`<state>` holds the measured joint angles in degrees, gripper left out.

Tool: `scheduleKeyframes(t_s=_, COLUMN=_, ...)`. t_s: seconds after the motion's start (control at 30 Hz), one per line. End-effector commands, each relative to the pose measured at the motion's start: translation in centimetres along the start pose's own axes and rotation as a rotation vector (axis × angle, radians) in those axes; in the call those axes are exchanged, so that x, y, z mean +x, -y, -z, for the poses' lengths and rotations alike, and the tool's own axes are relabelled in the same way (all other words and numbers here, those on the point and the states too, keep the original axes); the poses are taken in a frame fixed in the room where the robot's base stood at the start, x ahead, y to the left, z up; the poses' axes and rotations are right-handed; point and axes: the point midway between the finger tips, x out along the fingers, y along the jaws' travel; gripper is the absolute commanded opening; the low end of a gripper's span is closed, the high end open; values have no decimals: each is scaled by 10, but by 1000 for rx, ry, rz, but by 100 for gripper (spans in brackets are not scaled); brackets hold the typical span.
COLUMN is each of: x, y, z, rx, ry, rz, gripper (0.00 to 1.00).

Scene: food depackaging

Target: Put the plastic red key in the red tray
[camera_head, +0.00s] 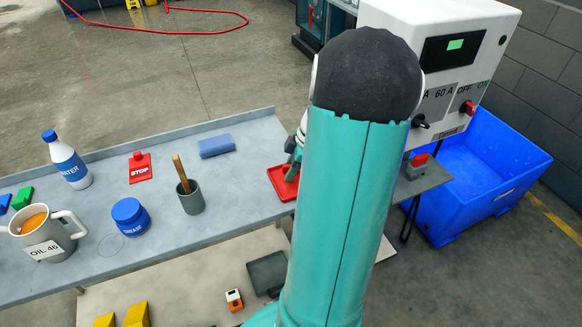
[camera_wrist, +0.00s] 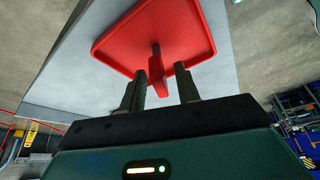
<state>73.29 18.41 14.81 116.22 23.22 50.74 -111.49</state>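The red tray (camera_head: 279,187) lies on the right end of the grey table in the head view, partly hidden by my arm. It fills the top of the wrist view (camera_wrist: 122,38). The plastic red key (camera_wrist: 156,76), with a dark shaft towards the tray, shows between my fingers over the tray's near edge. Whether it touches the tray floor is unclear. My gripper (camera_wrist: 161,88) is at the tray, its fingers spread with a gap visible between the key and the right finger. In the head view my arm mostly hides the gripper.
A red STOP sign (camera_head: 140,168), a blue cloth-like block (camera_head: 216,146), a grey cup (camera_head: 190,199) with a wooden handle and a blue grease jar (camera_head: 130,217) stand left of the tray. A white switch box (camera_head: 480,40) and blue bin (camera_head: 480,175) are at right.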

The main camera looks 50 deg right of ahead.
Motion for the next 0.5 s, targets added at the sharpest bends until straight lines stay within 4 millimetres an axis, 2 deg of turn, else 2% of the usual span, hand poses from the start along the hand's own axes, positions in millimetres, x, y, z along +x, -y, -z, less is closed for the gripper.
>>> scheduleKeyframes(t_s=0.13, x=-4, y=0, z=1, rx=0, ry=0, rz=-1, gripper=32)
scheduleKeyframes(t_s=0.23, x=-14, y=-1, z=1, rx=0, ry=1, rz=-4, gripper=32)
scheduleKeyframes(t_s=0.5, x=-70, y=-1, z=1, rx=0, ry=1, rz=-5, gripper=32)
